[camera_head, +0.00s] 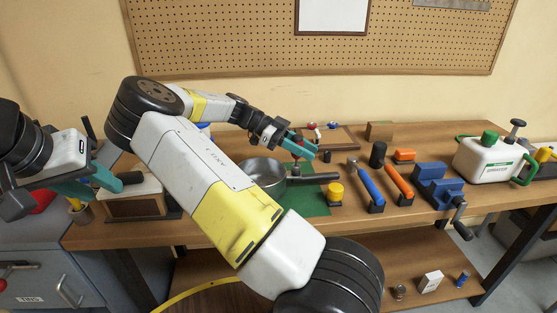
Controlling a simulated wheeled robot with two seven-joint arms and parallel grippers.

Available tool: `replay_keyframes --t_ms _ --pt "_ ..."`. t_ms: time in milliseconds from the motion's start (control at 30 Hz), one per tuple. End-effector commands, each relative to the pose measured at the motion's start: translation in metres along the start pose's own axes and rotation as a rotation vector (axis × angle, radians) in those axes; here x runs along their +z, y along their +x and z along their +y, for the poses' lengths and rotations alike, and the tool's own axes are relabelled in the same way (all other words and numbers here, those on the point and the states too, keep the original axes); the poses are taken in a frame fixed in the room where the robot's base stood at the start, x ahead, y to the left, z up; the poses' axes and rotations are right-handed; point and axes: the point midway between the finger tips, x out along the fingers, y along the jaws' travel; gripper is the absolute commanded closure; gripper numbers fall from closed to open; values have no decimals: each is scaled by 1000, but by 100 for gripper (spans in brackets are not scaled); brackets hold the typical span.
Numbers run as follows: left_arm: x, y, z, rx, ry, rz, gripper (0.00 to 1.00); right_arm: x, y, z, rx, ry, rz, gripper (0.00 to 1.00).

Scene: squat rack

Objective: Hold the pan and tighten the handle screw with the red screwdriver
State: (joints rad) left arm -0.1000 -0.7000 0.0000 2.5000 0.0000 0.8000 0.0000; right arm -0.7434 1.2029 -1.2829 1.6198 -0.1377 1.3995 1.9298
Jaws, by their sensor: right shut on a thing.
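The grey pan (264,174) sits on a green mat (312,203) on the wooden bench, its dark handle (322,177) pointing right. My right gripper (300,148) is above the handle end of the pan, with its teal fingers shut on the red screwdriver (298,142). Most of the screwdriver is hidden by the fingers, and its thin lower part points down toward the handle's base. I cannot tell whether the tip touches the screw, which is too small to make out. My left gripper (112,186) is at the far left, away from the pan; its jaw opening is unclear.
Blue (371,186) and orange (399,182) handled tools, a blue vise (437,187) and a white sprayer (487,158) fill the right side. A wooden box (140,207) stands at left. My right arm hides part of the bench.

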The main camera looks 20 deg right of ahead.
Motion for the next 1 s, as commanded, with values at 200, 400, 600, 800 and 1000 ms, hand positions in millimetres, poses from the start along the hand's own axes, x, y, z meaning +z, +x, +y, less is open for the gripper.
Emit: replay_keyframes --t_ms 200,400,600,800,1000 --pt "0 0 0 0 0 0 64 1 0 0 0 0 0 100" --pt "0 0 0 0 0 0 64 2 1 0 0 -1 0 54" --pt "0 0 0 0 0 0 64 2 1 0 0 0 0 47" --pt "0 0 0 0 0 0 64 2 1 0 0 0 0 28" --pt "0 0 0 0 0 0 64 2 1 0 0 0 0 28"
